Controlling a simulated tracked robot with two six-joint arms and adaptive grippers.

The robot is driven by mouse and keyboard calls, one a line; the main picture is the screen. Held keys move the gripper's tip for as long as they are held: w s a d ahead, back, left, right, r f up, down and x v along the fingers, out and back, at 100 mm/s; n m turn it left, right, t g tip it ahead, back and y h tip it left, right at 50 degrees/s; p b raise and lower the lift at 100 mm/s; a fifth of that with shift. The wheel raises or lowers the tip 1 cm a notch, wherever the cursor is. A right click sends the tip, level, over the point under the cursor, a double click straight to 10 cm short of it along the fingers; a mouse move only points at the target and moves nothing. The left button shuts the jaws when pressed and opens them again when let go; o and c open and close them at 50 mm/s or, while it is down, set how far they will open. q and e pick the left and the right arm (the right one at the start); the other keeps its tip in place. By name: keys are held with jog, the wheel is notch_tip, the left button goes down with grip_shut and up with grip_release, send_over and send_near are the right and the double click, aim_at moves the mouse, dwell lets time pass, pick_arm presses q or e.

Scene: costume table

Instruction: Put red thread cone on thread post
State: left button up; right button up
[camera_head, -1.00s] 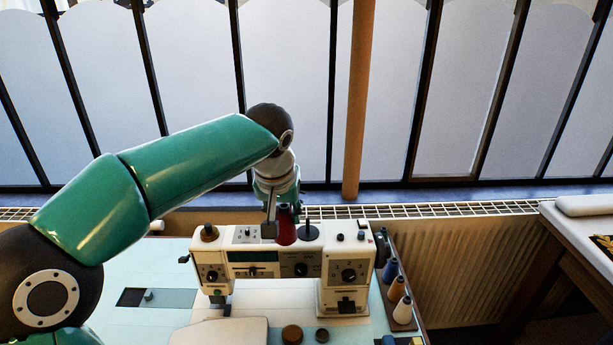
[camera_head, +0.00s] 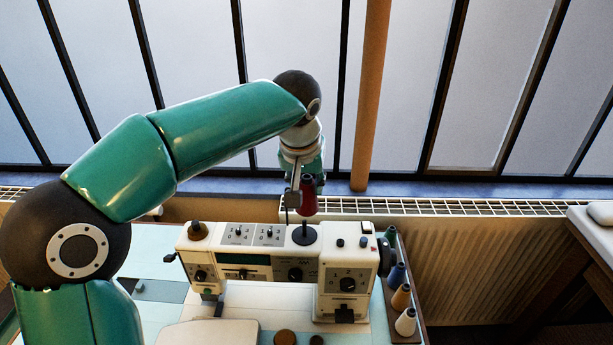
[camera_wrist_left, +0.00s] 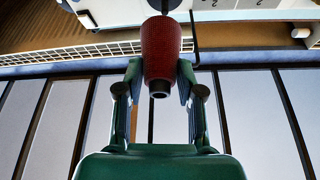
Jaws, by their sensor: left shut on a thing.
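The red thread cone (camera_head: 309,196) is held upright above the top of the white sewing machine. My left gripper (camera_head: 298,192) is shut on it. In the left wrist view the red cone (camera_wrist_left: 161,50) sits between the two fingers (camera_wrist_left: 160,85). The thread post (camera_head: 304,224) rises from a dark round disc (camera_head: 305,236) on the machine top. The cone's lower end lines up closely with the post in the head view and is above the disc. I cannot tell whether the post tip is inside the cone. My right gripper is not in view.
The sewing machine (camera_head: 265,254) has knobs on its front and a dark knob (camera_head: 197,231) on its top left. A radiator (camera_head: 450,260) and windows are behind.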

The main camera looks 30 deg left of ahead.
aim_at(303, 206)
pick_arm(q)
jog(key=shift+a+f, duration=0.15)
jog(key=shift+f, duration=0.05)
jog(key=shift+s+f+b, duration=0.15)
jog(key=shift+f+b, duration=0.25)
jog(key=shift+b, duration=0.2)
jog(key=shift+f+b, duration=2.55)
jog(key=shift+f, duration=0.35)
jog(key=shift+s, duration=0.1)
jog(key=o, duration=1.2)
jog(key=shift+o, duration=0.2)
jog(key=shift+s+r, duration=0.1)
